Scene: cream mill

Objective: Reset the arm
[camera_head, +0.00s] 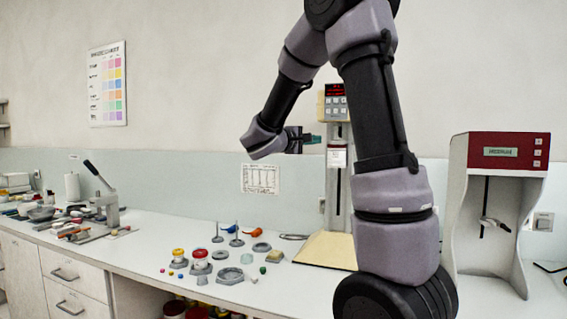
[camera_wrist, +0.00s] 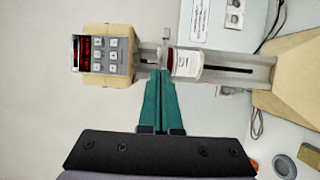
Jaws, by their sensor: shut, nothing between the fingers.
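My gripper (camera_head: 312,138) is raised above the counter in the head view, at the end of my folded arm, with its fingers toward the right. In the wrist view its green fingers (camera_wrist: 161,75) are together, with nothing between them. I cannot tell the exact gap between fingertips and machine.
A red-topped machine (camera_head: 500,200) stands at the right. A lever press (camera_head: 104,195) and tools are at the left. The air left of my gripper is clear.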

